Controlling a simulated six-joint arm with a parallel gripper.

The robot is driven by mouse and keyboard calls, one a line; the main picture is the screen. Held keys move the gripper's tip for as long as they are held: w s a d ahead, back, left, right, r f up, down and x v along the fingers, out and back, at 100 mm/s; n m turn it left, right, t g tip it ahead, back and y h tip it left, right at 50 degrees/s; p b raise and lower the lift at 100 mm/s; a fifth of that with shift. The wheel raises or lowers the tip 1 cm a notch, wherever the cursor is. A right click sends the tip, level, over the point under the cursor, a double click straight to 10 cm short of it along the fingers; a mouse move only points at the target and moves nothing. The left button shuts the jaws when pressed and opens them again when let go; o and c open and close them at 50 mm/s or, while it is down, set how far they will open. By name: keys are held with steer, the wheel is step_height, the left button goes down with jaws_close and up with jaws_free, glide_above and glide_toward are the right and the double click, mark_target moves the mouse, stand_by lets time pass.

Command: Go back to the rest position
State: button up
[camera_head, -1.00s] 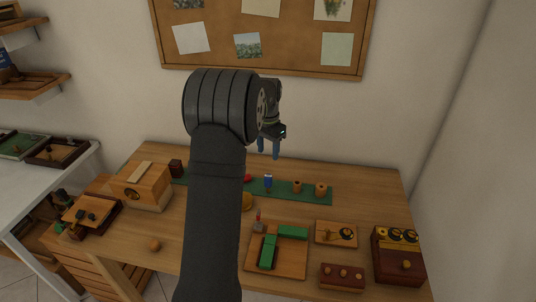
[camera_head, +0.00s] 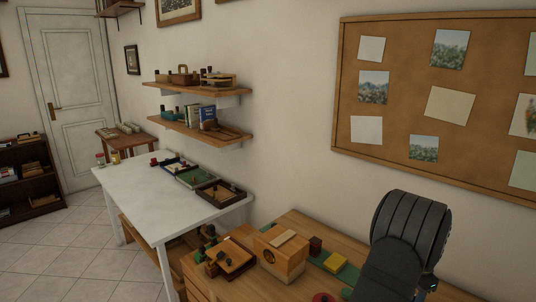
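My gripper is not in view now; only my black arm shows at the lower right, over the wooden desk (camera_head: 222,291). On the desk stand a wooden box with a round hole (camera_head: 283,262), a small dark red block (camera_head: 315,246), a yellow block (camera_head: 334,262) and a green strip (camera_head: 348,275). A red round piece (camera_head: 323,297) shows at the bottom edge. My arm hides the right part of the desk.
A white table (camera_head: 150,194) with trays stands left of the desk. Two wall shelves (camera_head: 206,132) hang above it. A corkboard (camera_head: 400,120) is on the wall behind. A door (camera_head: 78,100) and a dark bookcase (camera_head: 27,178) are at the far left, with open tiled floor (camera_head: 75,245) before them.

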steer(key=shift+r, duration=1.45)
